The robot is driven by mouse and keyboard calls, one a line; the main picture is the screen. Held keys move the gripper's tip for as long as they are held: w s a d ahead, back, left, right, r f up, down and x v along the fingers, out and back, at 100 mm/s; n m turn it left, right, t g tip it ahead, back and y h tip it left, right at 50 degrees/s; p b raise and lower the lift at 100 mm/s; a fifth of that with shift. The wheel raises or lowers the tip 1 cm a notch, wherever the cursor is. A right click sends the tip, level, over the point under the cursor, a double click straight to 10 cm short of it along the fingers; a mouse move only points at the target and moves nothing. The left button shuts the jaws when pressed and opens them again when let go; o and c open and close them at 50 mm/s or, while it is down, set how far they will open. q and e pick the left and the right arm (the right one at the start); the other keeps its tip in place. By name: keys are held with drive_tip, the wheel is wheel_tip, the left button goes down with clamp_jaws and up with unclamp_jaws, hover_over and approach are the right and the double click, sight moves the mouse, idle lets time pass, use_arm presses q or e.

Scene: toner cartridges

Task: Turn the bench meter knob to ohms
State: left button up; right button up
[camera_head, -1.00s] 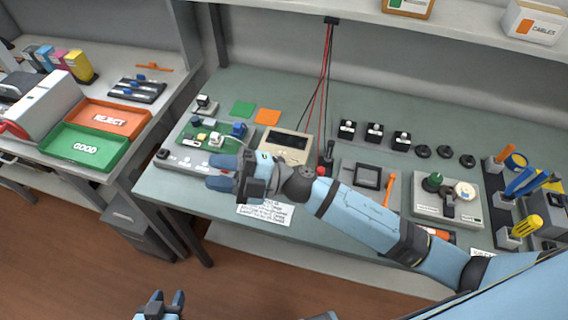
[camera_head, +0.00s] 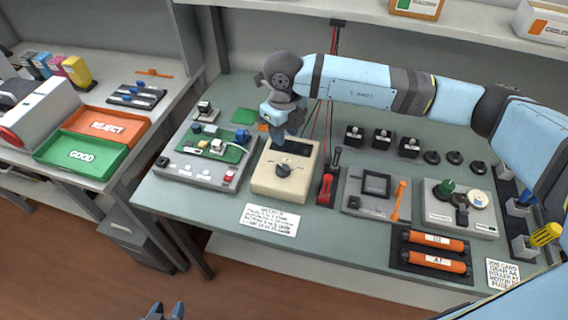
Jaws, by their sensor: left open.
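The bench meter (camera_head: 263,182) is a cream box on the green bench mat, with a dark display partly covered by my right gripper. Its dark round knob (camera_head: 284,169) is on the front part of the top face, uncovered. The knob's markings are too small to read. My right gripper (camera_head: 289,134) points down over the back of the meter, behind the knob and apart from it. Its fingers are seen edge-on, so their opening is unclear. My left gripper (camera_head: 166,312) is open and empty at the bottom edge, away from the bench.
A circuit board fixture (camera_head: 195,172) stands left of the meter. A red-handled tool (camera_head: 327,186) stands close on its right. A printed card (camera_head: 270,219) lies in front. Red and black leads (camera_head: 329,75) hang behind. Orange cartridges (camera_head: 432,262) lie at front right.

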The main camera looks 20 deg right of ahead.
sight(284, 167)
wheel_tip(284, 167, down, 12)
drive_tip(key=shift+a+f+p, duration=0.1)
drive_tip(key=shift+f+p, duration=0.05)
drive_tip(key=shift+p, duration=0.6)
clamp_jaws()
